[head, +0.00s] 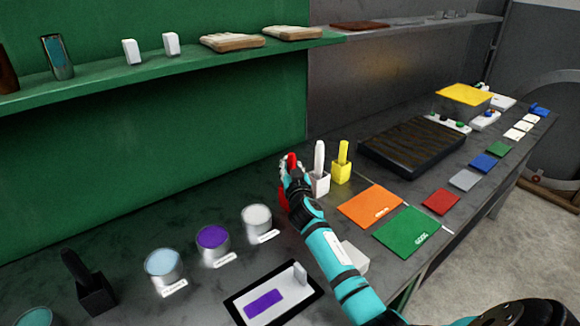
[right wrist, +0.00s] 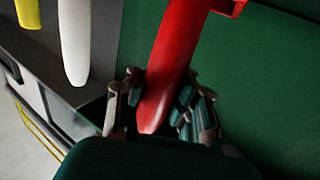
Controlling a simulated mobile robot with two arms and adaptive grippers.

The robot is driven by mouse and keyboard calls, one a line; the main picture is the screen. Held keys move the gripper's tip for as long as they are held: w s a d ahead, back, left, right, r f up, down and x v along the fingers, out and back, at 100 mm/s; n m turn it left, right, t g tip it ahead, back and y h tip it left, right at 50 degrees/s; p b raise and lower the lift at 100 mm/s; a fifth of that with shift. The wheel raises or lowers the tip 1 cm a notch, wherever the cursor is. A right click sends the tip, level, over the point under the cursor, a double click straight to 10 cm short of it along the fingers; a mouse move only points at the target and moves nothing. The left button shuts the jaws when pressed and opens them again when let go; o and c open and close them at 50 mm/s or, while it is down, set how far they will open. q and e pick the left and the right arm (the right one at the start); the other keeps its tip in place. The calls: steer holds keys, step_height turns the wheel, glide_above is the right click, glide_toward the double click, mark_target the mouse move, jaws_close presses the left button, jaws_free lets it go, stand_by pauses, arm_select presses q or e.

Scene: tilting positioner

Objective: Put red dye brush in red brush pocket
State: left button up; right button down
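The red dye brush (right wrist: 165,75) is between the fingers of my right gripper (right wrist: 158,98), which look shut on its handle. In the head view the brush (head: 292,158) shows as a red tip above the right gripper (head: 293,172). The red brush pocket (head: 284,196) is on the table just below the gripper, partly hidden by my arm. A red edge of it shows at the top of the right wrist view (right wrist: 232,6). Whether the brush's lower end is inside the pocket is hidden. My left gripper is out of view.
A white brush (head: 319,160) and a yellow brush (head: 343,155) stand in pockets close to the right of the gripper. Dye cans, including a purple one (head: 213,240), stand to the left. A green wall (head: 150,150) rises behind. Coloured sheets, such as an orange one (head: 371,206), lie right.

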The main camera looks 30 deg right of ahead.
steer(key=shift+r, duration=0.1)
steer(key=shift+f, duration=0.25)
steer(key=c, duration=1.4)
jaws_free()
steer(key=shift+r, duration=0.1)
